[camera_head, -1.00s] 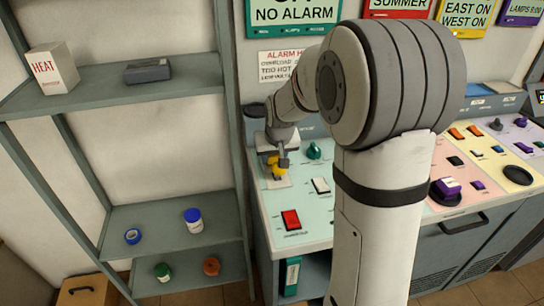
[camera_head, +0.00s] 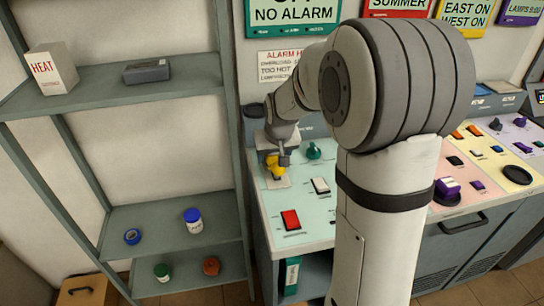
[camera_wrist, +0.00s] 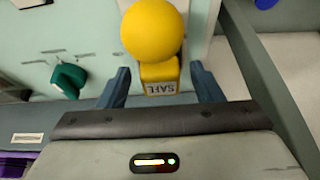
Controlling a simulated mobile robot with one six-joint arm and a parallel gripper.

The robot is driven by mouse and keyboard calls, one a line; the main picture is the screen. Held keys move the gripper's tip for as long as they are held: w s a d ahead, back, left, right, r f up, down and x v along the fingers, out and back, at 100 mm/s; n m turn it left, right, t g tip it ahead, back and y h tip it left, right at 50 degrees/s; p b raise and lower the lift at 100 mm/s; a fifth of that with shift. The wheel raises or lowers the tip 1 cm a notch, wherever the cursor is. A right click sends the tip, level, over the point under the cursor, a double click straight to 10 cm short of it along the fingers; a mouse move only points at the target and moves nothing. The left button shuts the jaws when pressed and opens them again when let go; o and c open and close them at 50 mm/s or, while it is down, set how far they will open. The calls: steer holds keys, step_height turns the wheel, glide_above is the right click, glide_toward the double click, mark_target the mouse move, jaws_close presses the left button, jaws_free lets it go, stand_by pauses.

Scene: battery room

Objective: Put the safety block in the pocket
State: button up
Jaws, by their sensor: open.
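The yellow safety block (camera_wrist: 160,78), with a partly legible label starting "SAF" and a round yellow knob (camera_wrist: 151,30), is in the wrist view. In the head view the yellow block (camera_head: 275,168) stands on a pale plate at the left end of the console. My gripper (camera_wrist: 162,88) is open, with one blue finger on each side of the block and a gap showing beside it. In the head view my gripper (camera_head: 284,157) is right at the block and partly covers it. I cannot make out the pocket.
A green knob (camera_head: 313,150), a white switch (camera_head: 320,186) and a red switch (camera_head: 290,219) are close by on the console. A grey shelf unit (camera_head: 150,217) stands to the left. My own arm hides the console's middle.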

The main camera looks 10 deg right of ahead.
steer(key=v, duration=1)
steer(key=shift+s+r, duration=0.25)
steer(key=shift+r, duration=0.1)
steer(key=shift+s+r, duration=0.1)
steer(key=shift+s, duration=0.25)
steer(key=s+f+g, duration=0.1)
steer(key=s+f, duration=0.1)
steer(key=s, duration=0.9)
steer(key=s+f+g, duration=0.1)
steer(key=s+f, duration=0.2)
steer(key=s, duration=0.7)
steer(key=shift+s+f, duration=0.35)
steer(key=shift+s, duration=0.05)
steer(key=shift+w+p+v, duration=0.25)
steer(key=shift+p+v, duration=0.85)
steer(key=shift+v, duration=0.15)
steer(key=shift+d, duration=0.1)
